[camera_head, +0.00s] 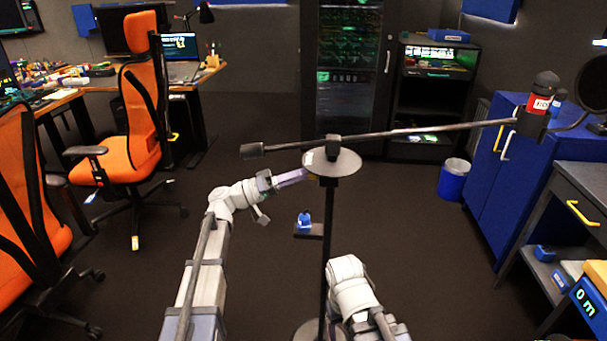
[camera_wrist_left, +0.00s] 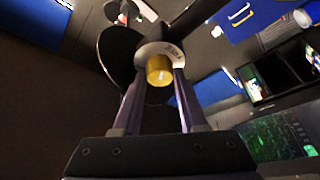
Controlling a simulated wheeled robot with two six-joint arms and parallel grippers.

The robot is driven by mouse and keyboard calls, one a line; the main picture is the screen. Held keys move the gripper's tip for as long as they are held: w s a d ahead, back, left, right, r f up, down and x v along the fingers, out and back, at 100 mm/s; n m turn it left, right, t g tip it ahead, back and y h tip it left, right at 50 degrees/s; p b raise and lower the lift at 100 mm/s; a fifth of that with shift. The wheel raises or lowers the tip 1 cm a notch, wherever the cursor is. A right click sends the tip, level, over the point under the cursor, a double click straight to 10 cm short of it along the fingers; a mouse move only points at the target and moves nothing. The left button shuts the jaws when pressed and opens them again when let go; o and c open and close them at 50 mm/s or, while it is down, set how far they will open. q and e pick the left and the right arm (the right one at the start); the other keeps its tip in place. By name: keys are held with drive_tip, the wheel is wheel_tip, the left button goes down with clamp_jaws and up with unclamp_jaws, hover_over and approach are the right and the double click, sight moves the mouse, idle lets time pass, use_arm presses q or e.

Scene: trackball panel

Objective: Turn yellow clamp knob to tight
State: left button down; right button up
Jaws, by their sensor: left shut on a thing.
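The yellow clamp knob (camera_wrist_left: 160,71) shows in the left wrist view, end on, in front of a pale collar (camera_wrist_left: 172,50) with small lettering too blurred to read. My left gripper (camera_wrist_left: 158,84) has its two purple fingers on either side of the knob, shut on it. In the head view, my left gripper (camera_head: 303,175) reaches in from the left to just under the round plate (camera_head: 340,163) on the dark stand. The knob cannot be made out in that view. My right arm is at the bottom centre, and its fingers do not show.
A long boom (camera_head: 400,133) runs from the stand top to a red-and-black microphone (camera_head: 540,98) at the right. A small blue object (camera_head: 304,221) sits on a shelf on the stand. A blue cabinet (camera_head: 515,185) and an orange chair (camera_head: 137,110) stand apart; open floor lies between.

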use_arm(q)
drive_tip(key=shift+c, duration=2.3)
unclamp_jaws()
